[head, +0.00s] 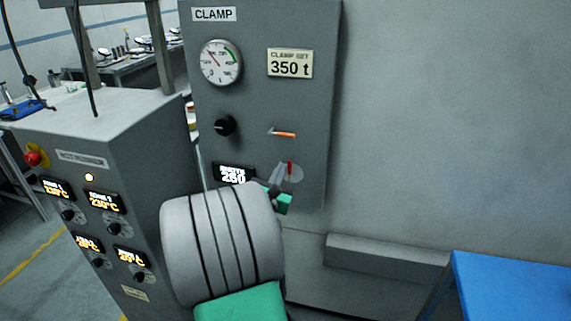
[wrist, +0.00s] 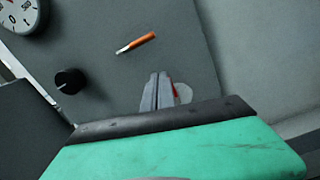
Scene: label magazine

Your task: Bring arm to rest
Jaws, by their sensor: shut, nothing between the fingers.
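My gripper (head: 278,173) is in front of the lower part of the grey clamp panel (head: 260,110) in the head view. Its fingers are together and hold nothing. In the wrist view my gripper (wrist: 158,78) shows as two grey fingers side by side, over a round plate with a red lever (wrist: 176,91). The red lever also shows in the head view (head: 290,167), just right of the fingertips. I cannot tell whether the fingers touch it. My thick grey arm link hides the panel's lower left.
The panel carries a gauge (head: 220,63), a black knob (head: 224,126), an orange-handled lever (head: 283,134) and a display (head: 234,174). A grey control cabinet (head: 90,190) stands at the left. A blue surface (head: 515,285) is at lower right. The wall side is bare.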

